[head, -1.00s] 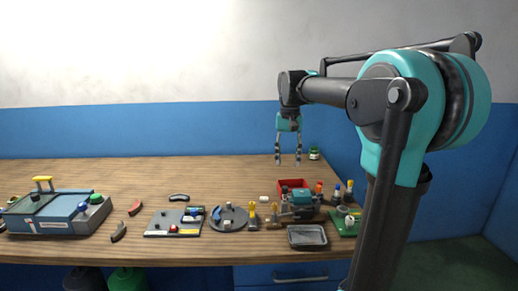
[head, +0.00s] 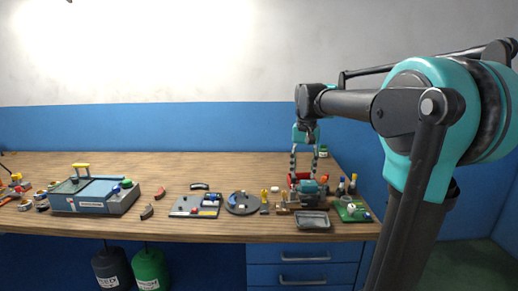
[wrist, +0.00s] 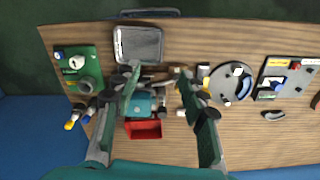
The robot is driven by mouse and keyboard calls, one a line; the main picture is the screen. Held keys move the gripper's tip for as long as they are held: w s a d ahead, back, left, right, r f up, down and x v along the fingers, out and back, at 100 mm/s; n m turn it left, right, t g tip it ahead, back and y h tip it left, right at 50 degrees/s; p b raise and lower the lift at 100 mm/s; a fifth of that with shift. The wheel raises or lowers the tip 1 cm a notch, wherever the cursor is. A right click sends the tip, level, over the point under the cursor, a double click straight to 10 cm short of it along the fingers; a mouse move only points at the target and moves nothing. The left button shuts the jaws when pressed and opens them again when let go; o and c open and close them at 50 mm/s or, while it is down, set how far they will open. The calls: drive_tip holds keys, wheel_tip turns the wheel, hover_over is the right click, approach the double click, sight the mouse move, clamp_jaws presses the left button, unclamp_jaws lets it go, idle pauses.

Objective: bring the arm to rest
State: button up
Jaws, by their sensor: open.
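My gripper (head: 304,164) hangs from my teal and black arm over the right part of the wooden workbench (head: 150,226), fingers pointing down. In the wrist view the two fingers of my gripper (wrist: 158,88) are spread wide with nothing held between them. Below them, in the wrist view, are a teal-topped device (wrist: 141,104) and a red bin (wrist: 143,129). In the head view the fingers partly hide the red bin, and I cannot tell the exact height above it.
A grey tray (head: 312,222) and a green board (head: 352,211) lie near the bench's front right. A round grey plate (head: 240,208), a flat panel (head: 190,207) and a grey-blue box with a yellow handle (head: 92,203) stand further left. The bench's back middle is clear.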

drive_tip(key=s+d+f+n+t, duration=0.1)
drive_tip(key=s+d+f+t, duration=0.1)
drive_tip(key=s+f, duration=0.8)
drive_tip(key=s+d+f+n+t, duration=0.1)
drive_tip(key=s+d+f+t, duration=0.1)
drive_tip(key=s+f, duration=0.8)
wheel_tip(320, 180, down, 6)
drive_tip(key=shift+s+r+n, duration=0.2)
drive_tip(key=shift+s+n, duration=0.1)
drive_tip(key=shift+s, duration=0.1)
